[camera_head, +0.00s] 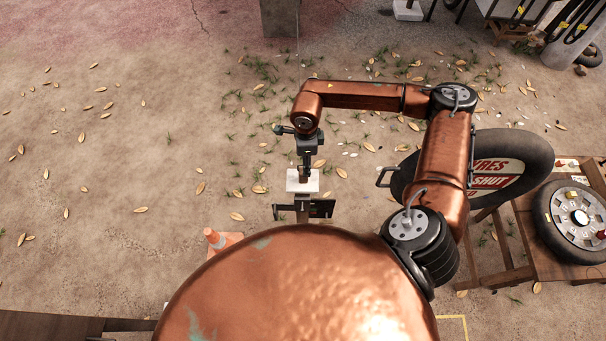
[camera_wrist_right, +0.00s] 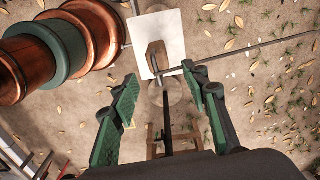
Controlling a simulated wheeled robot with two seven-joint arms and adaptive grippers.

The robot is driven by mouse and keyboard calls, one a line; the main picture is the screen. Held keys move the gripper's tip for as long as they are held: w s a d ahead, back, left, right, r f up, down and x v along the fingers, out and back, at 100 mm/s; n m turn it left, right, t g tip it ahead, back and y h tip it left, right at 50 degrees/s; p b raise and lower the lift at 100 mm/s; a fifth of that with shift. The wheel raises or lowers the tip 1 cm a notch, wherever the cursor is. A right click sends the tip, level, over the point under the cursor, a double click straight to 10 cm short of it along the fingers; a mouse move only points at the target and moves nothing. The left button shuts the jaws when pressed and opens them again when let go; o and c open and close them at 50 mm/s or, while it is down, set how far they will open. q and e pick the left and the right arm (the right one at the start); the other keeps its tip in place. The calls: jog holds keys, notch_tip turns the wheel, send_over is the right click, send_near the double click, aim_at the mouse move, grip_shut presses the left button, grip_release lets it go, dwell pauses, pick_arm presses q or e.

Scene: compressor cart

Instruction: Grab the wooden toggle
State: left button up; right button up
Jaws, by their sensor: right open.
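A small brown wooden piece, which looks like the wooden toggle (camera_wrist_right: 157,58), shows in the right wrist view in front of a white square plate (camera_wrist_right: 172,24). It lies just beyond and between the fingertips of my right gripper (camera_wrist_right: 163,82), whose green-padded fingers are spread apart with nothing clamped. A thin dark rod or cord runs near the piece; I cannot tell how they join. In the head view my right gripper (camera_head: 305,170) points down above the white plate (camera_head: 296,187), and its fingers largely hide the toggle. My left gripper is not in view.
A dark bracket (camera_head: 321,209) stands just in front of the plate. An orange cone (camera_head: 218,240) is at lower left. A tyre with a sign (camera_head: 525,160) and a wooden bench (camera_head: 520,235) with a wheel stand at right. Leaf-strewn ground at left is open.

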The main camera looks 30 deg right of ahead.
jog(key=shift+a+f, duration=0.1)
jog(key=shift+f, duration=0.3)
jog(key=f, duration=0.1)
jog(key=f+p, duration=0.1)
jog(key=f, duration=0.1)
jog(key=f+p, duration=0.1)
jog(key=shift+w+a+f, duration=0.15)
jog(key=shift+a, duration=0.2)
jog(key=shift+f, duration=0.45)
grip_shut()
